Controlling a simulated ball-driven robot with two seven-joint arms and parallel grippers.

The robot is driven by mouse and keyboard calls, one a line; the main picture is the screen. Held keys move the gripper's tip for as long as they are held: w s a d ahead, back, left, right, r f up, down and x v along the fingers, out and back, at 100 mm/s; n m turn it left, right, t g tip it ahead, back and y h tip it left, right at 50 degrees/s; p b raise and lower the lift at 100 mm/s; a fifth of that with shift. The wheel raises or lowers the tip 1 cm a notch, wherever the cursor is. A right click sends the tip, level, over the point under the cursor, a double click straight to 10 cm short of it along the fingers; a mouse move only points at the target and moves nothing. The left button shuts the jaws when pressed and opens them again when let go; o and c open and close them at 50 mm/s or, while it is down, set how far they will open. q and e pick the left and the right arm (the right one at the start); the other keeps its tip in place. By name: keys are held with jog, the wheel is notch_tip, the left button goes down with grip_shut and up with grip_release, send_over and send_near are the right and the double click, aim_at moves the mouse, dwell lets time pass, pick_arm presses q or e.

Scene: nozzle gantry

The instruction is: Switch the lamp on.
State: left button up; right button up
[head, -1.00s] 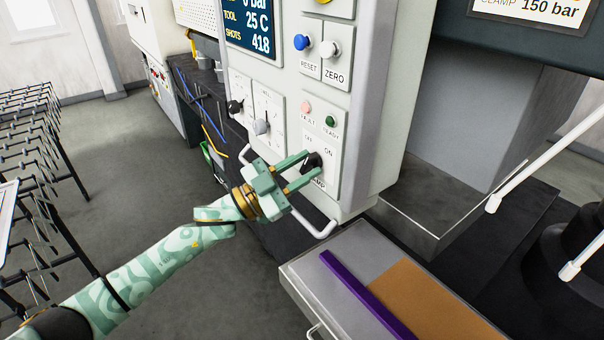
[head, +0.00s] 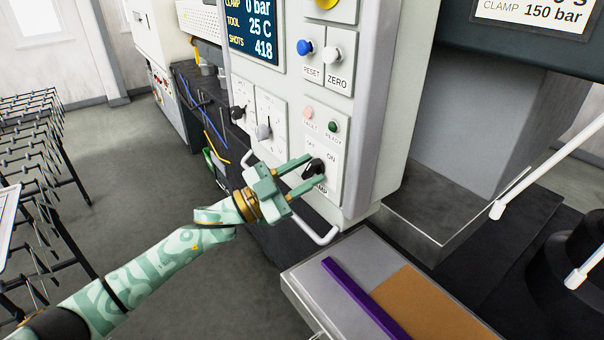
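The lamp switch (head: 314,168) is a black rotary knob on a white plate low on the control panel, with OFF and ON marked above it. The label below is partly covered by my gripper; "MP" shows. My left gripper (head: 318,169) is open at the plate, one finger above-left of the knob and one below-right. The knob sits between the fingertips; I cannot tell whether they touch it. The knob's exact pointing direction is hard to make out. My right gripper is not in view.
Above the switch are a pink FAULT light (head: 308,113) and a green READY light (head: 333,126). Two more knobs, black (head: 238,112) and grey (head: 263,132), sit to the left. A white handle bar (head: 322,238) curves below the panel. A grey bench (head: 345,250) stands at lower right.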

pick_arm(q)
jog(key=b+v, duration=0.4)
jog(key=v, duration=1.2)
jog(key=shift+s+a, duration=0.1)
jog(key=shift+a, duration=0.05)
